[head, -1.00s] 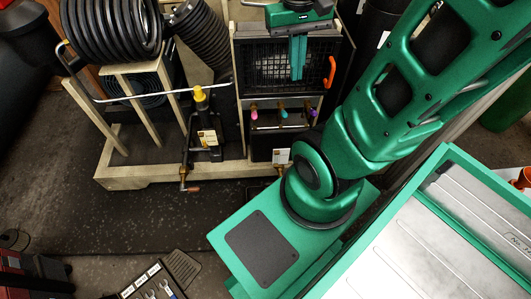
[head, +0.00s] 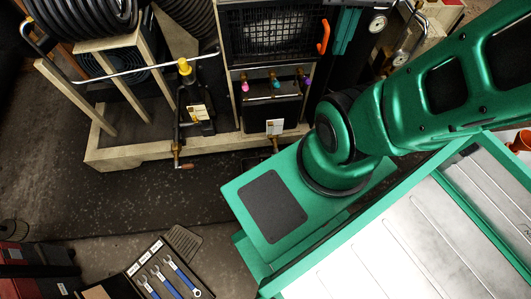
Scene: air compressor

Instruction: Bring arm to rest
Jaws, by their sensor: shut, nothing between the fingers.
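My green arm (head: 440,105) rises from my base at the right and reaches out of the top right of the head view.
A wooden-framed compressor stand (head: 135,152) fills the top left, with a black coiled hose (head: 85,15), a yellow-topped valve (head: 185,70) and an orange handle (head: 323,37). A wrench case (head: 150,250) lies on the floor, bottom left. Dark floor (head: 130,205) between is clear.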

